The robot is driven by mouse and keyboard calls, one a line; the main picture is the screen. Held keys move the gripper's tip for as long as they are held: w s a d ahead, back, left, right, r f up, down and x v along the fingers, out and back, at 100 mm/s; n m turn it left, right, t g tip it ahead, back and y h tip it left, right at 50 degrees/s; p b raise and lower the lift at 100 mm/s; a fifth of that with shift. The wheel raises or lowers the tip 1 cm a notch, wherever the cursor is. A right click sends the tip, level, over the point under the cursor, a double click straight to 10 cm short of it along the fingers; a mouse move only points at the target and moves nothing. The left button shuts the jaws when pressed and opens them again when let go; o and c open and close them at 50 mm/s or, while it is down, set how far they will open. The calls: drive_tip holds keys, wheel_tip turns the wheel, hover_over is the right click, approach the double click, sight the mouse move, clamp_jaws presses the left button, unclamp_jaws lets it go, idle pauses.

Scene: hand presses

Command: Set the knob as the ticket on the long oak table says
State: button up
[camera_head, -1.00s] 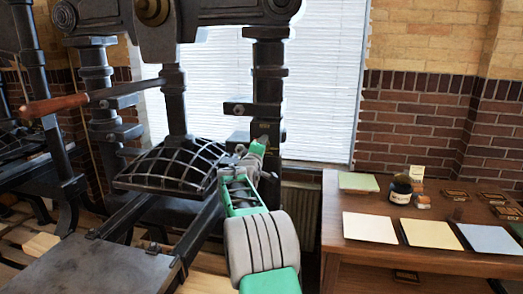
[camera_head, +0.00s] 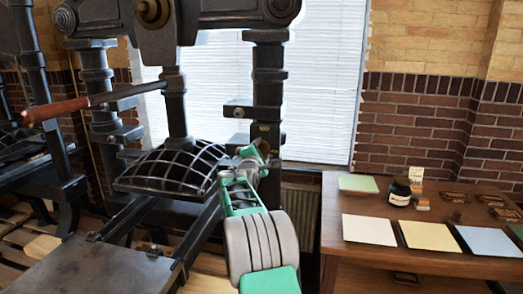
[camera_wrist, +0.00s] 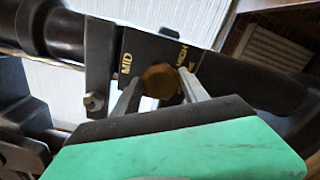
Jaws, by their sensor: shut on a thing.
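The brass knob (camera_wrist: 158,82) is in the middle of the wrist view, on a dark plate (camera_wrist: 143,50) of the press. The plate reads MID to the left of the knob and HIGH to its right. Another mark below HIGH is partly covered by a finger. My gripper (camera_wrist: 161,77) is shut on the knob, one finger on each side. In the head view my gripper (camera_head: 258,150) is at the press's right column; the knob is hidden there. A small upright card (camera_head: 416,174), perhaps the ticket, stands on the oak table (camera_head: 372,262); its writing is too small to read.
The iron press (camera_head: 268,75) fills the left, with a wooden-handled bar (camera_head: 55,107) and a domed, ribbed platen (camera_head: 170,168). The table at right holds an ink jar (camera_head: 400,191), a green sheet (camera_head: 358,183), and white, cream and blue sheets.

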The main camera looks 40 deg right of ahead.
drive_tip(key=shift+f+n, duration=0.1)
drive_tip(key=shift+n, duration=0.2)
drive_tip(key=o, duration=1.4)
drive_tip(key=shift+c, duration=0.2)
drive_tip(key=b+v, duration=0.2)
drive_tip(key=v, duration=0.6)
